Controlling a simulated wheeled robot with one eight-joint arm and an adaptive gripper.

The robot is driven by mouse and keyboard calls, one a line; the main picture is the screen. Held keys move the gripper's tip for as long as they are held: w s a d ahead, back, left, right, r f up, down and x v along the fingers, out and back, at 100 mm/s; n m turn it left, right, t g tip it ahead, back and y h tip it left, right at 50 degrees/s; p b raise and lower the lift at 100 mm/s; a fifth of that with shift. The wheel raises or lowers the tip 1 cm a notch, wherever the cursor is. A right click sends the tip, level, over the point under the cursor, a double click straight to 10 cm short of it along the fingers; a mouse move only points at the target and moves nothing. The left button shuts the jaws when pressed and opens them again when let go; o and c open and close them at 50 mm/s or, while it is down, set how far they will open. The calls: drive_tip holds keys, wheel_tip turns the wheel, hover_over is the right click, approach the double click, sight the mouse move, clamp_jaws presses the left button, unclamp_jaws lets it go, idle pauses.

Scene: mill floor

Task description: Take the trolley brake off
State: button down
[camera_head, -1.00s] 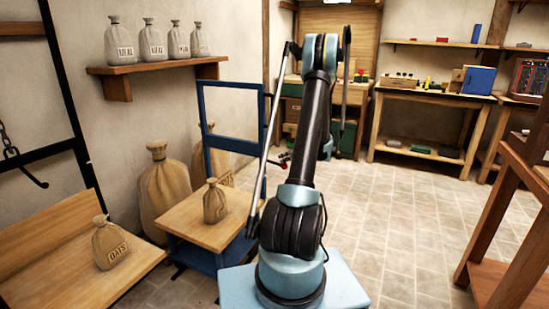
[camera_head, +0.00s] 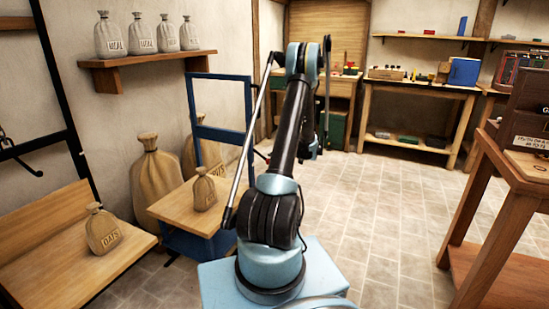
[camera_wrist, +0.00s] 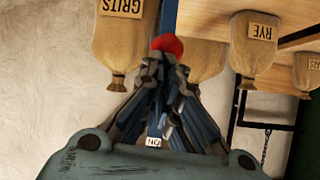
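The trolley has a blue upright frame (camera_head: 220,133) and a wooden deck (camera_head: 175,207); it stands left of my arm in the head view. A small sack (camera_head: 204,191) sits on its deck. In the wrist view a round red knob (camera_wrist: 167,44) lies just beyond the tips of my gripper (camera_wrist: 165,70). The two fingers are drawn together, with no clear gap at the tips. I cannot tell whether they touch the knob or whether anything thin is between them. My gripper is hidden behind the arm in the head view.
The wrist view shows sacks marked GRITS (camera_wrist: 118,45) and RYE (camera_wrist: 252,50). A wooden table (camera_head: 515,172) stands right. The tiled floor (camera_head: 385,215) between is clear.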

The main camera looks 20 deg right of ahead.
drive_tip(key=shift+a+f, duration=0.1)
drive_tip(key=shift+a, duration=0.3)
drive_tip(key=r, duration=0.1)
drive_tip(key=w+r, duration=0.1)
drive_tip(key=r, duration=0.1)
drive_tip(key=shift+w, duration=0.2)
drive_tip(key=s+d+f, duration=0.1)
drive_tip(key=s+d, duration=0.6)
drive_tip(key=s, duration=0.1)
drive_tip(key=shift+d+f, duration=0.15)
drive_tip(key=shift+d, duration=0.05)
